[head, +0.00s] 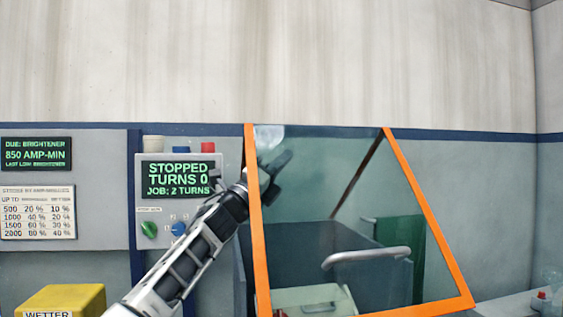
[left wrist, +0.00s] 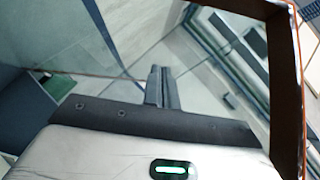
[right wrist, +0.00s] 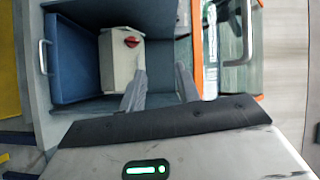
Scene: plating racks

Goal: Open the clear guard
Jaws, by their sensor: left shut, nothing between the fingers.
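The clear guard (head: 335,190) is a see-through pane in an orange frame in the head view, leaning over a dark tank. A pale bar handle (head: 366,256) shows at its lower part. My left gripper (head: 284,160) shows dimly through the pane, behind the guard's left orange edge. In the left wrist view its fingers (left wrist: 160,86) are together and empty, with the orange frame (left wrist: 288,80) to their right. My right gripper (right wrist: 160,88) is out of the head view; in the right wrist view its fingers are apart and empty, above the tank area.
A control panel (head: 146,222) with a STOPPED display stands left of the guard. A yellow WETTER container (head: 65,300) is at lower left. In the right wrist view, a pale box (right wrist: 118,65) with a red knob (right wrist: 132,42) lies between blue walls (right wrist: 75,60).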

